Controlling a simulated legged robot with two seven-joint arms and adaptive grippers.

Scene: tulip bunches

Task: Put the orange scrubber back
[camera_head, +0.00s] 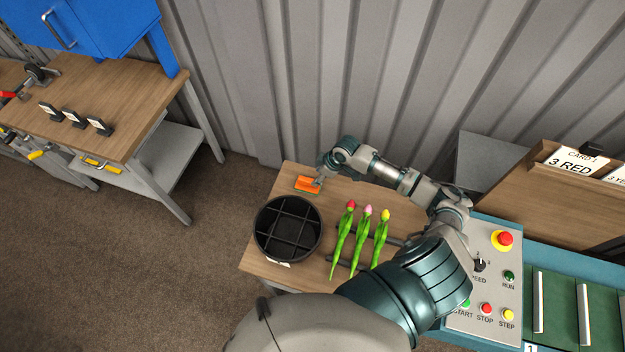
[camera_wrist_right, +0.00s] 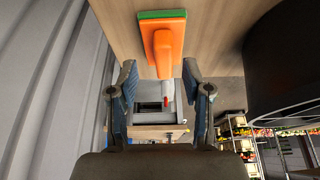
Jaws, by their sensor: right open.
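The orange scrubber (camera_head: 308,184) lies at the far left corner of the small wooden table, beside a black divided bucket. In the right wrist view the scrubber (camera_wrist_right: 166,45) shows an orange body and a green pad edge. My right gripper (camera_head: 321,178) is at the scrubber's right end in the head view. In the right wrist view my right gripper (camera_wrist_right: 163,84) is open, with its two fingers apart on either side of the scrubber's narrow end. Whether they touch it cannot be told. My left gripper is not in view.
The black bucket (camera_head: 258,228) stands just in front of the scrubber. Three tulips (camera_head: 362,240), red, pink and yellow, lie on dark supports to the right. A control panel (camera_head: 492,270) with buttons is at the right. A corrugated wall (camera_head: 330,80) rises behind the table.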

